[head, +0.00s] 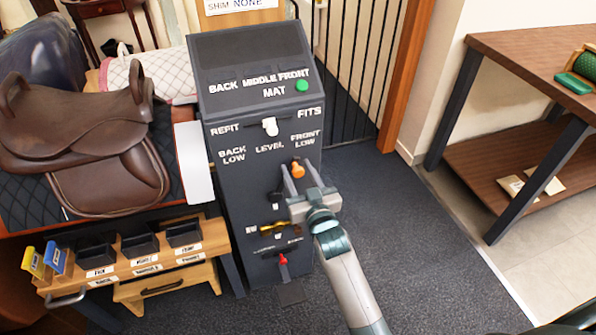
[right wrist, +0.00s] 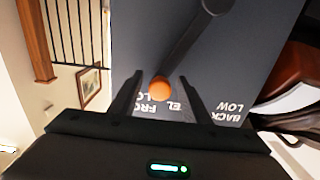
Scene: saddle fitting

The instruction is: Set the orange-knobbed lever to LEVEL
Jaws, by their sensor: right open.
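The orange knob (head: 298,170) of the lever sits on the front of the dark grey cabinet (head: 225,200), below the FRONT LOW label and right of LEVEL. My right gripper (head: 299,174) is open in front of it, one finger on each side of the knob. In the right wrist view the knob (right wrist: 160,88) shows between the two fingers, with gaps on both sides; its dark lever arm (right wrist: 190,42) slants away to a round pivot. FRONT LOW and LEVEL are partly covered there. In the head view my gripper hides most of the lever arm. My left gripper is not in view.
A green button (head: 302,86) is higher up. A red-tipped lever (head: 283,259) is below my gripper. A brown saddle (head: 85,145) stands left. The floor right of the cabinet is clear.

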